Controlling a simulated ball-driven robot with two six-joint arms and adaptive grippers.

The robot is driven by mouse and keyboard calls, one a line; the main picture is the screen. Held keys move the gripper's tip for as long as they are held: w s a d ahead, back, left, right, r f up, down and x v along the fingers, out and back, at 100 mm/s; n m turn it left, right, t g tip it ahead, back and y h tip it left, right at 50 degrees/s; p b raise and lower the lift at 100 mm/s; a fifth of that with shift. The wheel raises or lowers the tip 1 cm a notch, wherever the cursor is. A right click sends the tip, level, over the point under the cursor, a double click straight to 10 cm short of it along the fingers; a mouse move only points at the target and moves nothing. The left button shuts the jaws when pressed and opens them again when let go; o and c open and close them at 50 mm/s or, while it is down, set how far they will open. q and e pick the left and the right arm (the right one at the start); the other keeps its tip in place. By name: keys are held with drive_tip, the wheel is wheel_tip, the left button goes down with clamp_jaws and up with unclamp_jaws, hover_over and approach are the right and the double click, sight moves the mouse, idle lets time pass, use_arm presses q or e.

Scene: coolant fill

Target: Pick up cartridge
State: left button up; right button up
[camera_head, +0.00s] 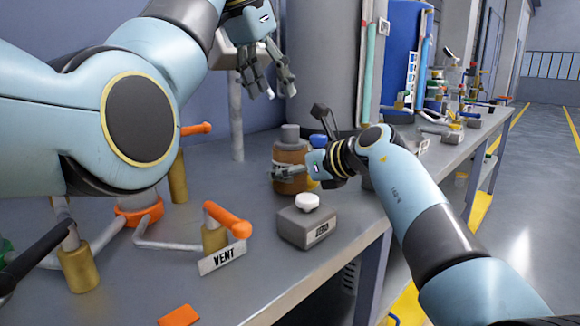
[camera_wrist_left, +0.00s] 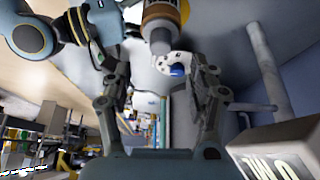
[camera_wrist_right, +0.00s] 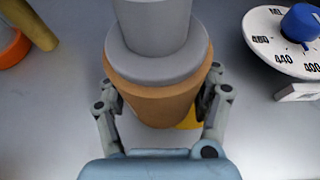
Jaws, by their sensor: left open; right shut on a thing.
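The cartridge (camera_head: 291,157) is an amber-brown cylinder with a grey cap, upright at the middle of the bench in the head view. In the right wrist view the cartridge (camera_wrist_right: 155,85) stands between the fingers of my right gripper (camera_wrist_right: 162,98), which is shut on it. The right gripper (camera_head: 292,172) reaches it from the right in the head view. I cannot tell whether its base touches the bench. My left gripper (camera_head: 281,90) is open and empty, raised above and behind the cartridge. The left wrist view shows the cartridge (camera_wrist_left: 163,18) beyond the open fingers.
A grey box with a white knob (camera_head: 307,222) stands in front of the cartridge. An orange-handled valve (camera_head: 228,220) with a VENT sign (camera_head: 222,258) is at front left. A dial with a blue knob (camera_wrist_right: 300,22) is close by. Pipes occupy the bench's left side.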

sight(288, 127)
drive_tip(key=shift+d, duration=0.1)
use_arm(q)
drive_tip(key=shift+n+y, duration=0.3)
drive_tip(key=shift+n, duration=0.2)
drive_tip(key=x, duration=1)
drive_tip(key=shift+w+d, duration=0.1)
drive_tip(key=shift+d, duration=0.3)
drive_tip(key=shift+c, duration=0.3)
clamp_jaws()
